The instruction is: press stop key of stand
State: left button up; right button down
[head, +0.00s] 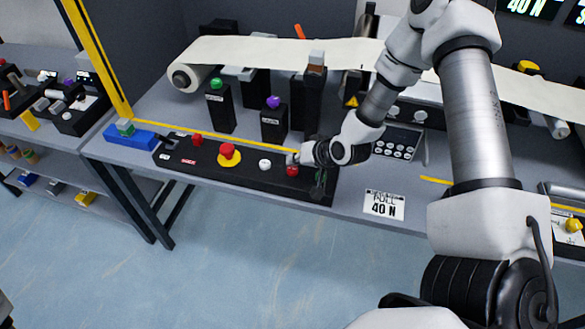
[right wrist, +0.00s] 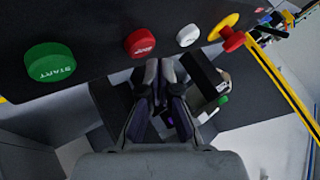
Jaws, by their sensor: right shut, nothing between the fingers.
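The red stop key (head: 292,170) sits toward the right end of the long black panel (head: 215,174) on the bench front. In the right wrist view the red key with white lettering (right wrist: 139,43) is between a green START key (right wrist: 50,62) and a white key (right wrist: 187,35). My right gripper (head: 292,158) is shut and empty, its tips close to the red key and the white key (head: 265,163). In the right wrist view its closed fingertips (right wrist: 160,64) are below the gap between these keys. Contact cannot be told. My left gripper is out of view.
A red mushroom button on yellow (head: 229,154) and another red button (head: 197,139) are farther left on the panel. Behind stand black posts with a green top (head: 216,83) and a purple top (head: 273,102).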

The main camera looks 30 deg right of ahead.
aim_at(295, 170)
jog(key=shift+f, duration=0.15)
dwell(0.4)
jog(key=shift+f+b, duration=0.3)
jog(key=shift+b, duration=0.1)
jog(key=shift+f+b, duration=0.4)
jog(key=shift+f, duration=0.05)
dwell(0.4)
dwell(0.4)
jog(key=shift+r+p, duration=0.7)
jog(key=shift+r, duration=0.2)
notch_tip(295, 170, up, 5)
jog(key=p, duration=0.4)
jog(key=shift+r, duration=0.1)
